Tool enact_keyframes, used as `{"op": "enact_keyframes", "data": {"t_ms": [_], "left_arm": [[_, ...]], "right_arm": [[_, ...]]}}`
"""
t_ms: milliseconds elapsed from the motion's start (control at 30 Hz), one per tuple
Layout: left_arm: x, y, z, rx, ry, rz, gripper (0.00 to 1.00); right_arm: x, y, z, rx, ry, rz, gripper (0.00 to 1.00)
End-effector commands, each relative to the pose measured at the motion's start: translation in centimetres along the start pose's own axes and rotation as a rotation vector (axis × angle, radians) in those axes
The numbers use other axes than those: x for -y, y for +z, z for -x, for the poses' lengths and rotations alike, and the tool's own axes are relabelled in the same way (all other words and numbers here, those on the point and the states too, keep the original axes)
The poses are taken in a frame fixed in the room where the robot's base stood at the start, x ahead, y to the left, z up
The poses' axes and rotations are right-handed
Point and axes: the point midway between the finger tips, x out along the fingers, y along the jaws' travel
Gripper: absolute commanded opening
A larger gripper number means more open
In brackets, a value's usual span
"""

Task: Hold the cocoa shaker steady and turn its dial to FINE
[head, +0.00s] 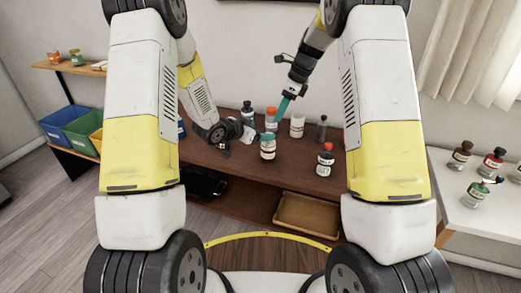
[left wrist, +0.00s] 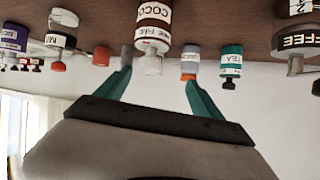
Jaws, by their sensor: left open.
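In the left wrist view, which is upside down, the cocoa shaker (left wrist: 153,20) has a brown body, a white label reading COCOA and a pale top. It stands on the brown table, ahead of and between the teal fingers of my left gripper (left wrist: 160,80), which is open. I see no finger contact with the shaker. The dial setting is not clearly readable. In the head view I cannot tell which container is the cocoa shaker. My right gripper (head: 284,104) points down among the containers near an orange-topped one (head: 271,119); its jaw opening is unclear.
A teal-topped jar (head: 268,147), a white container (head: 297,126), a dark bottle (head: 322,129) and a red-topped jar (head: 325,161) share the table. In the wrist view, a TEA jar (left wrist: 231,62) and a COFFEE jar (left wrist: 296,42) stand to the right.

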Motion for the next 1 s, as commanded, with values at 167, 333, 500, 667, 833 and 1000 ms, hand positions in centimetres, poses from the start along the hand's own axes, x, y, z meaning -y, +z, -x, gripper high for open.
{"op": "enact_keyframes", "data": {"t_ms": [167,333,500,667,833,1000], "left_arm": [[-1.8,4.0,-2.4,-0.065,0.078,0.028,0.77],[-2.0,6.1,-2.9,-0.101,0.095,0.054,0.77],[-2.2,6.4,-4.0,-0.111,0.1,0.059,0.77],[-2.5,6.1,-6.3,-0.111,0.101,0.058,0.77],[-2.7,5.8,-8.8,-0.111,0.1,0.058,0.77],[-2.7,5.6,-10.3,-0.111,0.097,0.059,0.77]], "right_arm": [[0.0,0.0,0.0,0.0,0.0,0.0,0.36],[0.0,0.0,0.0,0.0,0.0,0.0,0.36],[0.0,0.0,0.0,0.0,0.0,0.0,0.36],[0.0,0.0,0.0,0.0,0.0,0.0,0.36],[0.0,0.0,0.0,0.0,0.0,0.0,0.36],[0.0,0.0,0.0,0.0,0.0,0.0,0.36]]}}
